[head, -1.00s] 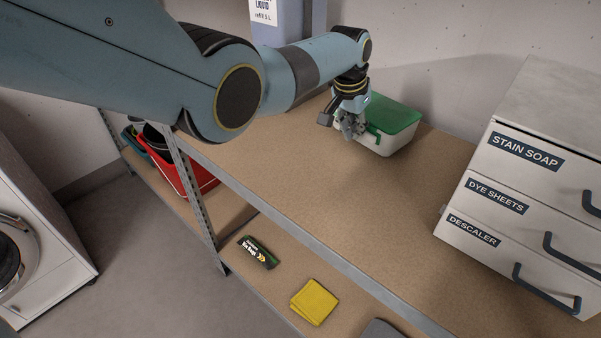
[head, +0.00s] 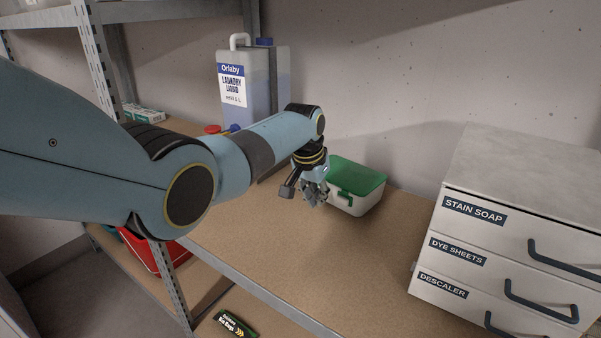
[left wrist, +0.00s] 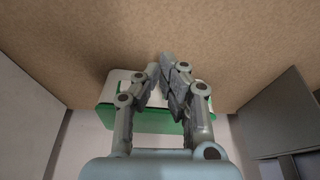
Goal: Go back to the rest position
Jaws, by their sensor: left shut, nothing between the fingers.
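My left gripper (head: 314,196) is shut and empty. In the head view it hangs above the shelf board, at the left front side of a white box with a green lid (head: 355,182). In the left wrist view the gripper's fingers (left wrist: 163,72) come together in front of the same box (left wrist: 152,118), hiding part of it. I cannot tell whether the fingers touch the box. My right gripper is in neither view.
A grey drawer unit (head: 500,215) labelled stain soap, dye sheets and descaler stands at the right. A laundry liquid jug (head: 231,88) stands behind my left arm. A red bin (head: 148,250) is on the lower shelf. The board (head: 310,255) in front is clear.

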